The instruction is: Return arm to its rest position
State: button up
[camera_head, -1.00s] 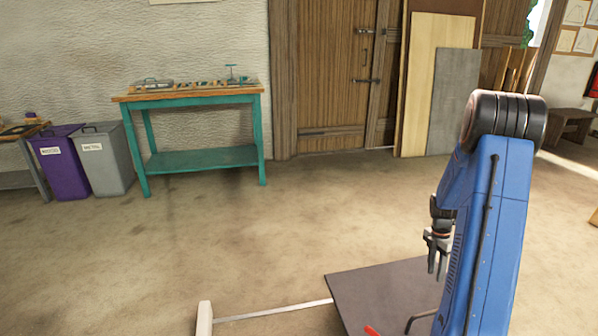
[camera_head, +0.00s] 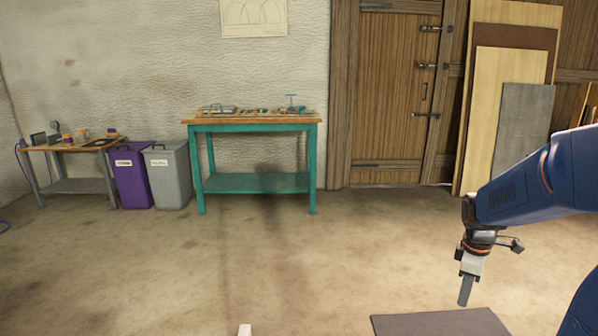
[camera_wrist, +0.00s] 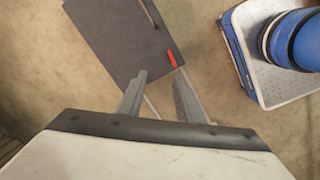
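My gripper (camera_head: 466,290) hangs at the right of the head view, below my blue arm, pointing down. It is above the level of a dark flat panel (camera_head: 440,324) at the bottom of that view. In the wrist view my gripper (camera_wrist: 159,76) shows two grey fingers apart with nothing between them. The dark panel (camera_wrist: 115,38) lies beyond the fingertips there, with a small red piece (camera_wrist: 171,59) at its edge. My gripper touches nothing that I can see.
A teal workbench (camera_head: 253,183) with tools stands by the wall. Left of it are a grey bin (camera_head: 168,178), a purple bin (camera_head: 131,180) and a small side table (camera_head: 78,186). Boards (camera_head: 521,125) lean beside the wooden door (camera_head: 400,100). The middle floor is clear.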

jog(key=s+a+r+m+t, duration=0.1)
jog(key=s+a+r+m, duration=0.2)
jog(key=s+a, duration=0.3)
jog(key=s+a+r+m+t, duration=0.1)
jog(key=s+a+r+m, duration=0.2)
jog(key=s+a, duration=0.3)
jog(key=s+a+r+m+t+y, duration=0.1)
jog(key=s+a+m, duration=0.3)
jog(key=s, duration=0.5)
jog(key=shift+a+r+t, duration=0.6)
jog(key=shift+a+r, duration=0.3)
jog(key=shift+a, duration=0.15)
